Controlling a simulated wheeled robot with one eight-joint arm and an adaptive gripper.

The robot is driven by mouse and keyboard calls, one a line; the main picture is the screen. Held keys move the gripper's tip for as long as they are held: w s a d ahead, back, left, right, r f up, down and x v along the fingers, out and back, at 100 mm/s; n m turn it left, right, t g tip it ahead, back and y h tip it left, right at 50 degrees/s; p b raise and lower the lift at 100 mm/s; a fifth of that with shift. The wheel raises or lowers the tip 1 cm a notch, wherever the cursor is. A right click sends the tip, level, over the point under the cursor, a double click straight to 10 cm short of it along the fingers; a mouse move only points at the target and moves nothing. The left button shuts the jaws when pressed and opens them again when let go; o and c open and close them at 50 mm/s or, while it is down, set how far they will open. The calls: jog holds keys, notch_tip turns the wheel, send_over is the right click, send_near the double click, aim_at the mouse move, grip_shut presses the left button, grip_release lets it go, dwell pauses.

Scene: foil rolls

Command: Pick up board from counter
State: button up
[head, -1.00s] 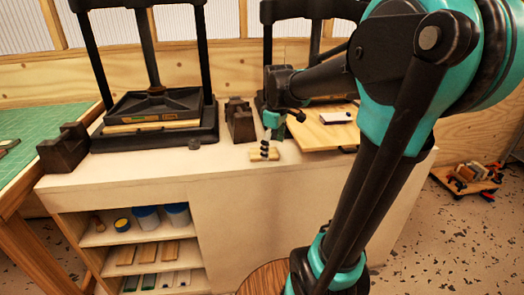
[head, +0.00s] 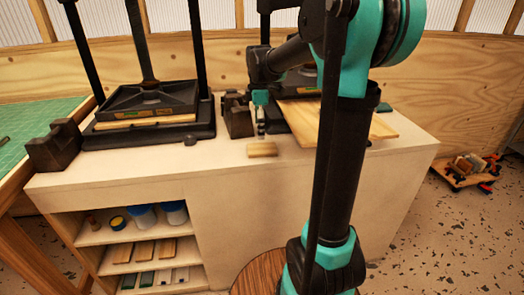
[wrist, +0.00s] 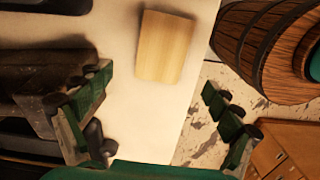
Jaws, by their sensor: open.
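A small pale wooden board (head: 262,149) lies flat on the counter (head: 225,170) near its front edge. In the wrist view the board (wrist: 165,46) shows whole, above the space between the fingers. My gripper (head: 261,128) is open and empty, and appears just behind and above the board in the head view. In the wrist view the green and black fingers of my gripper (wrist: 165,122) are spread wide, and neither touches the board.
A dark metal block (head: 238,116) stands left of my gripper. A black press (head: 150,110) stands further left. A larger wooden panel (head: 305,118) lies at right, partly behind my arm. A wooden barrel (wrist: 262,45) stands beside the counter.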

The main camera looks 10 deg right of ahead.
aim_at(261, 148)
jog(key=shift+s+d+f, duration=0.1)
jog(key=shift+d+f, duration=0.05)
jog(key=shift+f, duration=1.7)
jog(key=shift+d+f, duration=0.1)
jog(key=shift+f, duration=1.75)
jog(key=c, duration=1.3)
jog(key=shift+o, duration=0.2)
jog(key=shift+r, duration=0.1)
